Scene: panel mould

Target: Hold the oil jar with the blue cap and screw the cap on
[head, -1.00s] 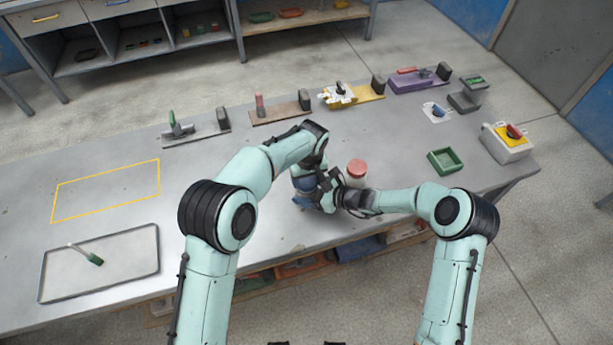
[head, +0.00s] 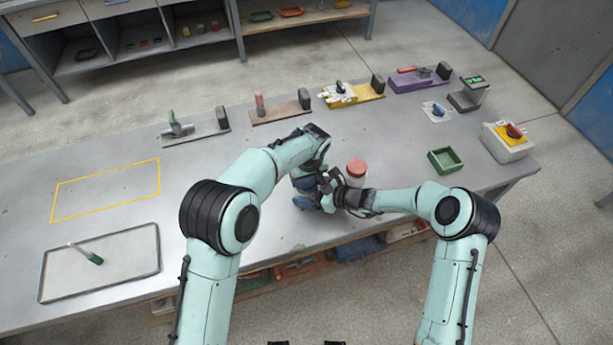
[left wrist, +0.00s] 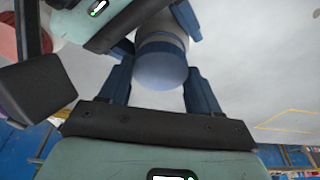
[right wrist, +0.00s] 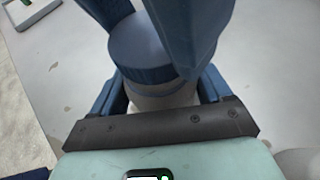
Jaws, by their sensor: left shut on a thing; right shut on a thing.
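The blue cap (left wrist: 160,68) sits on top of the pale oil jar (right wrist: 165,98), and the two look in line. My left gripper (head: 308,193) is shut on the cap, with a blue finger on each side of it in the left wrist view. My right gripper (head: 328,190) is shut on the jar's body below the cap. The right wrist view shows the cap (right wrist: 140,52) partly behind a left finger. In the head view the grippers hide most of the jar. I cannot tell how far the cap is turned on.
A pale jar with a red cap (head: 356,168) stands close behind my right gripper. A flat tray (head: 130,233) holds a green-ended tool. Several fixtures line the back edge.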

